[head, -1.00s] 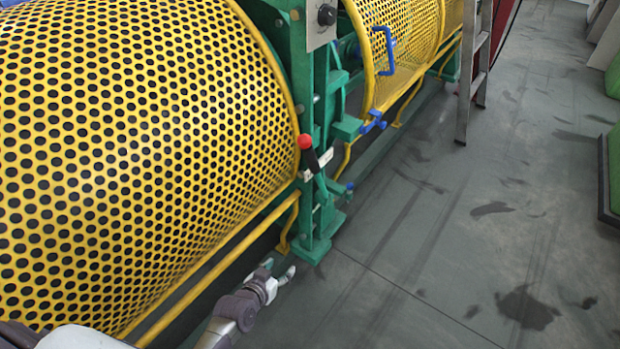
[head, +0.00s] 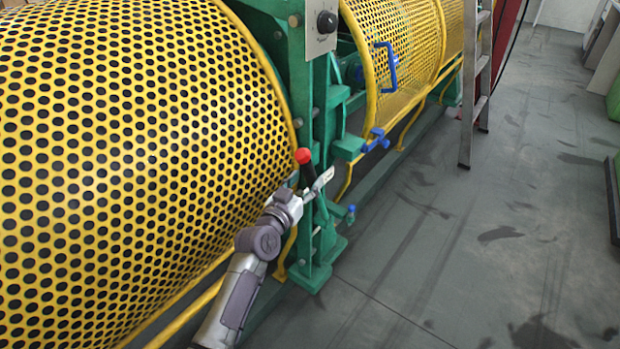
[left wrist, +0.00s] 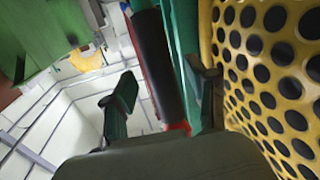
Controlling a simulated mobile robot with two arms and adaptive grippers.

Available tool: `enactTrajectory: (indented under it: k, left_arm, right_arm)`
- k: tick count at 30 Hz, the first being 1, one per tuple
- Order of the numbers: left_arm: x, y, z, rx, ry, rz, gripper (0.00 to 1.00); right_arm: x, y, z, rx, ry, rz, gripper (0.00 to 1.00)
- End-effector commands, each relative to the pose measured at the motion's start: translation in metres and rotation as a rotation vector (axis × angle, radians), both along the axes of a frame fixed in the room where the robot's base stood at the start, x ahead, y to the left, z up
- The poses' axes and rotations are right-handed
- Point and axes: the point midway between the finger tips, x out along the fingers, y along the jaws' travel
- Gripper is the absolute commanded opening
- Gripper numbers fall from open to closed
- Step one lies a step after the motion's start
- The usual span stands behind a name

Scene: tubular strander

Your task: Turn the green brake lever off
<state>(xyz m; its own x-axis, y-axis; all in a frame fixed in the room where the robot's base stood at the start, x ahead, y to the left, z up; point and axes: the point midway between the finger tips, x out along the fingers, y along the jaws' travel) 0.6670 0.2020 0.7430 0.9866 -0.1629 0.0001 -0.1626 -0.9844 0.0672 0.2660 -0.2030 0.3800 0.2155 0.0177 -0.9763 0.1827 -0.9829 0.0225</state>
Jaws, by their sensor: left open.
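The brake lever (head: 309,176) is a black handle with a red ball knob on top, mounted on the green upright frame. It stands tilted, its knob toward the upper left. My left gripper (head: 311,178) is open at the lever, just below the knob, with one finger on each side of the handle. In the left wrist view the black handle (left wrist: 157,58) runs between the two open fingers (left wrist: 160,78). I cannot tell whether a finger touches it. The lever's lower end is hidden behind the gripper. My right gripper is not in view.
A yellow perforated guard (head: 130,140) fills the left side, close to my left arm. A green post (head: 318,245) stands by the lever, with a knob panel (head: 323,48) above. A ladder (head: 475,90) stands farther back. The grey floor (head: 430,250) at right is mostly clear.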

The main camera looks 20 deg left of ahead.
Motion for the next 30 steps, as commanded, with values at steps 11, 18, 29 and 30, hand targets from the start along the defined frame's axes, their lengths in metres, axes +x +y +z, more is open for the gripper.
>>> enactTrajectory:
  k: [11, 18, 29, 30]
  left_arm:
    - [0.028, -0.004, 0.000, 0.000, 0.000, 0.000, 0.58]
    - [0.028, -0.004, 0.000, 0.000, 0.000, 0.000, 0.51]
    - [0.028, -0.004, 0.000, 0.000, 0.000, 0.001, 0.00]
    - [0.028, -0.004, 0.000, 0.001, 0.001, 0.001, 0.00]
  right_arm:
    - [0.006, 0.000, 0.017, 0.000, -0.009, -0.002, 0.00]
    - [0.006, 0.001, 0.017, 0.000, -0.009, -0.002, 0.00]
    - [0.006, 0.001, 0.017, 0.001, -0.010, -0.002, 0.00]
    - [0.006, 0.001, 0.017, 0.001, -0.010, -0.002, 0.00]
